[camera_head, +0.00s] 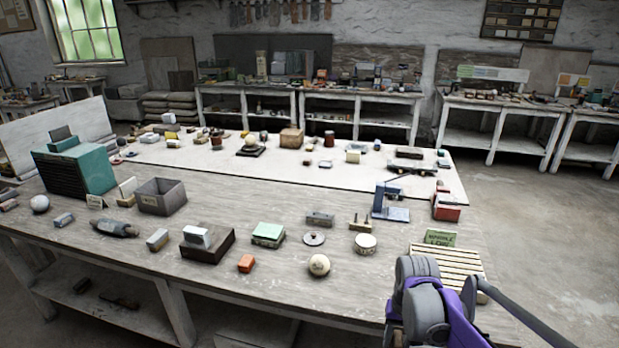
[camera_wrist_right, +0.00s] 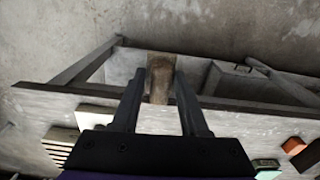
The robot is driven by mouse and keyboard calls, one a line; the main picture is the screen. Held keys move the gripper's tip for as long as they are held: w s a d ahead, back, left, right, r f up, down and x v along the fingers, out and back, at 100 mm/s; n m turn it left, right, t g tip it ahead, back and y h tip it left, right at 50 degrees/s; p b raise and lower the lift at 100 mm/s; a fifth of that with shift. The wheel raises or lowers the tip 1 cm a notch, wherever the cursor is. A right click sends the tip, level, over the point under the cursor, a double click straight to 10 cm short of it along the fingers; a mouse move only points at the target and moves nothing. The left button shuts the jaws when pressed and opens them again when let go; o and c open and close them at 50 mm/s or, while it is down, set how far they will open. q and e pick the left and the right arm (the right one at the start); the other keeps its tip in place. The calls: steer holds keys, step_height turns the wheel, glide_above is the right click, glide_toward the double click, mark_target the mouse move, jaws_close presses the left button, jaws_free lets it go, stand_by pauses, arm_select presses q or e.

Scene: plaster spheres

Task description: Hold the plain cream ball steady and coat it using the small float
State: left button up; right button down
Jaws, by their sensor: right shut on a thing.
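A cream ball (camera_head: 319,265) with a small dark mark sits near the front edge of the long table. A second cream ball (camera_head: 250,141) rests on a dark stand farther back, and a pale grey ball (camera_head: 40,204) lies at the far left. I cannot tell which is the plain one. In the right wrist view my right gripper (camera_wrist_right: 158,100) has its fingers around a brown, wooden-looking piece (camera_wrist_right: 160,75), perhaps the float. The head view shows only my purple and grey right arm at the lower right, not its fingertips. My left gripper is not in view.
A slatted wooden rack (camera_head: 445,262) lies at the table's right end. A blue stand (camera_head: 392,212) rises behind. The floor to the right is clear.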

step_height(320, 180, down, 12)
steer(key=w+a+n, duration=0.2)
steer(key=shift+w+a, duration=0.25)
steer(key=shift+a, duration=0.05)
